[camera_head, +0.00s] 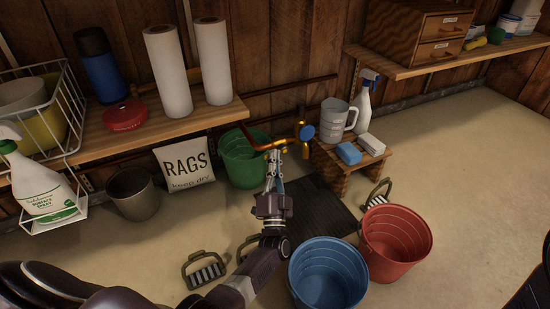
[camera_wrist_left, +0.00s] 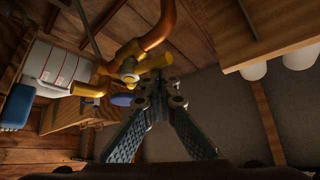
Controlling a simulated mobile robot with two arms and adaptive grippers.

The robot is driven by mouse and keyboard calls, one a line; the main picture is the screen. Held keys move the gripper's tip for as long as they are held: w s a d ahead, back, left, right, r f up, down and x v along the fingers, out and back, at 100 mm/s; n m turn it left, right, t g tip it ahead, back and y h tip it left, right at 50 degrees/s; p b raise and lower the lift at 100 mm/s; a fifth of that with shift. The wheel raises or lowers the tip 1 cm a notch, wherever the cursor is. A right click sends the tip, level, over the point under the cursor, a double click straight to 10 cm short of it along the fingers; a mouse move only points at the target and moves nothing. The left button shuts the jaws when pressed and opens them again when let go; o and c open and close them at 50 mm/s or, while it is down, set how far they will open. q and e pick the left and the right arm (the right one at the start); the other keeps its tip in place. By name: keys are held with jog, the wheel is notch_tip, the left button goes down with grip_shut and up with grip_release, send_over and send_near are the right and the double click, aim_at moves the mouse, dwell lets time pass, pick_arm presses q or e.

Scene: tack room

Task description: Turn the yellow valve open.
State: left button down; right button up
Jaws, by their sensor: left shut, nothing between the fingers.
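Yellow valve fittings (camera_head: 300,126) sit on a copper-orange pipe (camera_head: 262,146) at the back wall, above the floor. A round blue disc (camera_head: 307,132) sits at their right side. In the left wrist view, the yellow fitting (camera_wrist_left: 128,69) is just left of my fingertips, with the pipe (camera_wrist_left: 160,30) curving above. My left gripper (camera_head: 276,160) reaches up to the pipe from below, and its fingers (camera_wrist_left: 160,84) meet at the tips with nothing between them. I cannot tell whether the tips touch the fitting. My right gripper is not in view.
A green bucket (camera_head: 241,160) stands left of my gripper. A wooden stool (camera_head: 343,174) with a jug (camera_head: 337,116) and spray bottle (camera_head: 366,105) is at the right. Blue (camera_head: 326,277) and red (camera_head: 397,246) buckets stand in front. A wooden shelf (camera_head: 90,143) runs at the left.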

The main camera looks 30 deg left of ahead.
pick_arm(q)
jog(key=shift+s+a+f, duration=0.1)
jog(key=shift+a+f, duration=0.05)
jog(key=shift+f, duration=0.3)
